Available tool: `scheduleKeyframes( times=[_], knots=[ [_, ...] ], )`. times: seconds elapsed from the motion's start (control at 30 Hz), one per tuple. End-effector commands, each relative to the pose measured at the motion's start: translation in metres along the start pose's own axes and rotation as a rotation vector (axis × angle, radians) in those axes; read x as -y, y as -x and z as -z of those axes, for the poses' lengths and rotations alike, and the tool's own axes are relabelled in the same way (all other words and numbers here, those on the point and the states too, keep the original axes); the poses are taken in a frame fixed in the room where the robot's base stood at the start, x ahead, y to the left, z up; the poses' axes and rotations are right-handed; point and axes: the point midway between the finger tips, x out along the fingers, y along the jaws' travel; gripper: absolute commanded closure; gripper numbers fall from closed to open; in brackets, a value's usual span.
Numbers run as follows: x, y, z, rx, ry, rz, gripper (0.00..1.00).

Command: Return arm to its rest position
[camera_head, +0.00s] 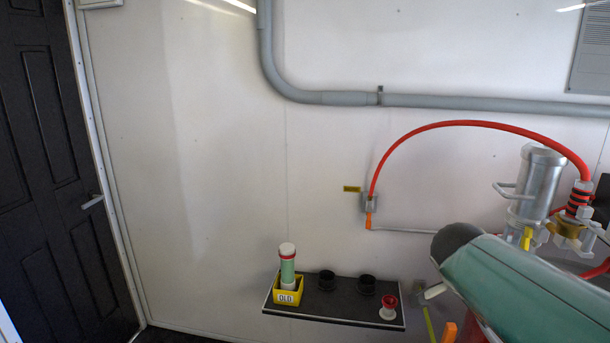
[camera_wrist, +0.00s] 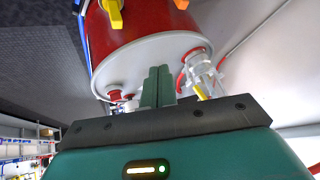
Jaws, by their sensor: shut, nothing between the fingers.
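My gripper (camera_wrist: 158,86) shows in the wrist view with its two green fingers together and nothing between them. Beyond the fingers is a red tank (camera_wrist: 150,30) with a pale flange, apart from them as far as I can tell. In the head view a teal link of my arm crosses the lower right, and my gripper is out of that picture.
A black shelf (camera_head: 340,306) on the wall carries a yellow bin (camera_head: 288,290) marked OLD with a green-and-white cartridge (camera_head: 287,264) in it. A dark door (camera_head: 50,170) stands left. The wall between is clear.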

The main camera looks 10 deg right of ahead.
Motion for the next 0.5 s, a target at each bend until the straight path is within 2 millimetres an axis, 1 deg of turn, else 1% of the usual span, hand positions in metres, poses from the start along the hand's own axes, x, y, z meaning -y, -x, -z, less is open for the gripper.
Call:
scheduleKeyframes(
  times=[0.03,0.2,0.4,0.5],
  knots=[
    [-0.004,0.010,-0.016,0.041,0.085,0.030,1.00],
    [-0.016,0.040,-0.071,0.162,0.419,0.150,1.00],
    [-0.035,0.076,-0.134,0.238,0.816,0.336,1.00],
    [-0.045,0.091,-0.161,0.248,0.998,0.433,1.00]
  ],
)
